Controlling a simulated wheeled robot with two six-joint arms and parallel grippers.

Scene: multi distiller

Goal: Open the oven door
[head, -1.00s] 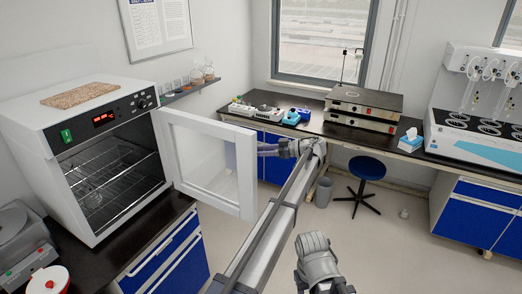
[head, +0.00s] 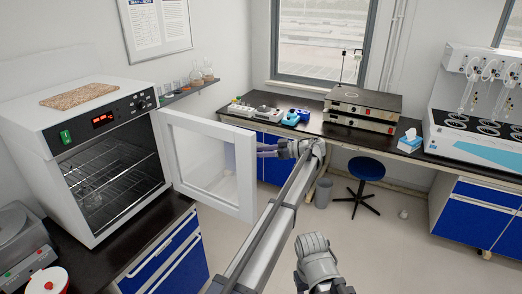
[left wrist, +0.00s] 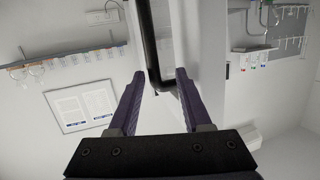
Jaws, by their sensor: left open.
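The white oven (head: 60,160) stands on the black counter at the left in the head view, and its wire racks show inside. Its white door (head: 248,180), with a glass window, stands wide open, swung out to the right. My left gripper (left wrist: 160,78) is at the outer side of the door, partly hidden behind the door's free edge in the head view. In the left wrist view its purple fingers are apart, with the black door handle (left wrist: 150,45) reaching between their tips. The fingers are not closed on it. My right gripper is not in view.
A blue stool (head: 366,169) and a bin (head: 323,192) stand by the far bench.

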